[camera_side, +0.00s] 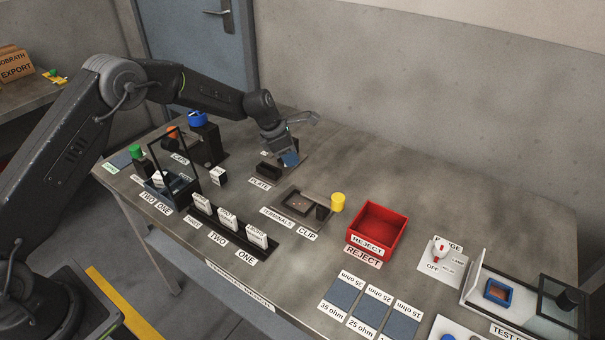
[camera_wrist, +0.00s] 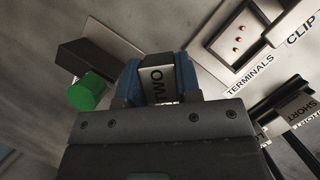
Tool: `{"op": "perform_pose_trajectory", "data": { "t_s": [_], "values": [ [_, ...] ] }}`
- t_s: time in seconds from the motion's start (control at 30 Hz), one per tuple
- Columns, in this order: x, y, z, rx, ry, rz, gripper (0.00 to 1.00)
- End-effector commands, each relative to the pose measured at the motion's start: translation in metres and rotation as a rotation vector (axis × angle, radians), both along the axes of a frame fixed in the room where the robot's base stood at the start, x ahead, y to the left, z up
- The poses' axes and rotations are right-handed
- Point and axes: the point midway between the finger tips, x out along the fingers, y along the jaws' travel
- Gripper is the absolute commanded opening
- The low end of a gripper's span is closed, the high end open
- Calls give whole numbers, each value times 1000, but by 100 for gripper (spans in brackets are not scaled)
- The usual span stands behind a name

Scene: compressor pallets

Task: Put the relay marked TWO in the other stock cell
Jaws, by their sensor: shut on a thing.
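In the wrist view my gripper (camera_wrist: 158,66) is shut on a dark relay with a pale label reading TWO (camera_wrist: 157,88), held between its blue finger pads. In the side view my gripper (camera_side: 289,157) is over the back of the bench, just right of a dark block (camera_side: 267,171) by the PLATE label. The relay cannot be made out there. A dark open-framed holder (camera_side: 172,192) at the left has labels TWO and ONE in front and a white-labelled piece in it. I cannot tell which places are the stock cells.
A dark rack (camera_side: 240,243) holds three white-labelled cards. The terminals fixture (camera_side: 297,203), a yellow cylinder (camera_side: 337,202) and a red REJECT bin (camera_side: 363,224) stand to the right. In the wrist view a green cylinder (camera_wrist: 88,92) is left of my gripper.

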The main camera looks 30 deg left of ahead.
Motion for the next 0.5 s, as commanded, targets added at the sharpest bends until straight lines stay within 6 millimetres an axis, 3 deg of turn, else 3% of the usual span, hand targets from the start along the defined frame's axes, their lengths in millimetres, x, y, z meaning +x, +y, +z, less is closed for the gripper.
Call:
{"op": "perform_pose_trajectory", "data": {
  "t_s": [0.2, 0.37, 0.5],
  "values": [
    [11, -26, -17, 1, -1, -2, 8],
    [12, -29, -25, 1, 2, -1, 8],
    [11, -29, -44, 0, 3, 0, 8]
  ]
}}
